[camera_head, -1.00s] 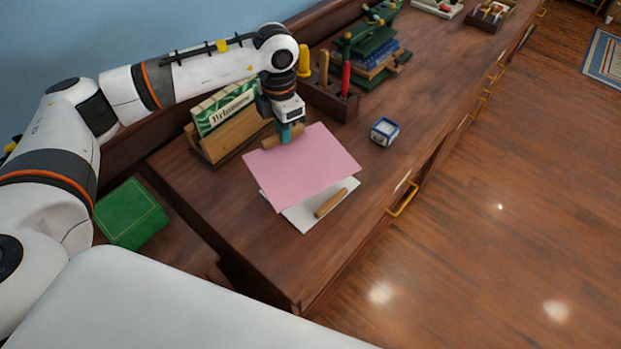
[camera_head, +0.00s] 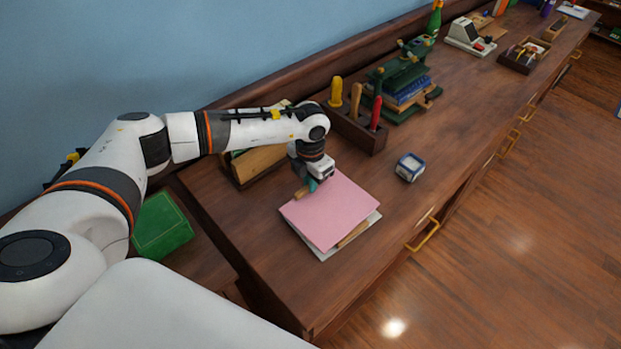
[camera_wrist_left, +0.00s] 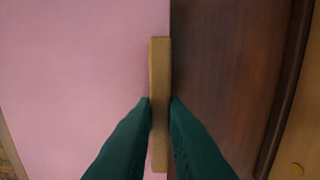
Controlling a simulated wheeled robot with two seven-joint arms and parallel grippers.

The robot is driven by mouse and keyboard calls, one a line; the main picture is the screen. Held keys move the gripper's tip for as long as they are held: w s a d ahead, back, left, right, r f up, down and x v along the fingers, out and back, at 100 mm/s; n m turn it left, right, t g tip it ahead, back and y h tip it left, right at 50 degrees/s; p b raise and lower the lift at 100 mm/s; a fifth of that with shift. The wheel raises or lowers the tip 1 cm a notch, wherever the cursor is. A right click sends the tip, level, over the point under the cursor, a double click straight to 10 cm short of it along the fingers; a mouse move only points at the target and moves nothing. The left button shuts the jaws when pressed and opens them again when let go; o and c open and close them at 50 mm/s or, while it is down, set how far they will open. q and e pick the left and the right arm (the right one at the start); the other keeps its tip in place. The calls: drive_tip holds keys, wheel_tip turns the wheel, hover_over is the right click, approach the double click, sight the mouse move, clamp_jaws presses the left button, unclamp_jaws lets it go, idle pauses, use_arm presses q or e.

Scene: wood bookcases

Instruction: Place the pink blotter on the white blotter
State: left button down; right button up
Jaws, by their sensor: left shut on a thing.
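The pink blotter (camera_head: 330,211) is a flat pink sheet with a wooden strip along one edge. In the head view it lies over most of the white blotter (camera_head: 373,219), whose pale edges and part of its wooden strip show below and to the right. My left gripper (camera_head: 312,186) is shut on the wooden strip of the pink blotter. In the wrist view, the green fingers (camera_wrist_left: 160,103) pinch this strip (camera_wrist_left: 159,75), with the pink sheet (camera_wrist_left: 80,70) to its left. Whether the sheets touch, I cannot tell. My right gripper is not in view.
A small blue and white box (camera_head: 409,167) stands right of the blotters. A wooden file stand (camera_head: 257,163) is partly hidden by my arm. The front right desktop is clear.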

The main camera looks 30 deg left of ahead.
use_arm(q)
drive_tip(key=shift+f, duration=0.1)
drive_tip(key=shift+f+b, duration=0.15)
drive_tip(key=shift+b, duration=0.15)
drive_tip(key=c, duration=1.5)
unclamp_jaws()
drive_tip(key=shift+o, duration=0.2)
drive_tip(key=shift+r+p, duration=0.4)
wheel_tip(320, 180, up, 12)
drive_tip(key=b, duration=0.3)
drive_tip(key=shift+f, duration=0.15)
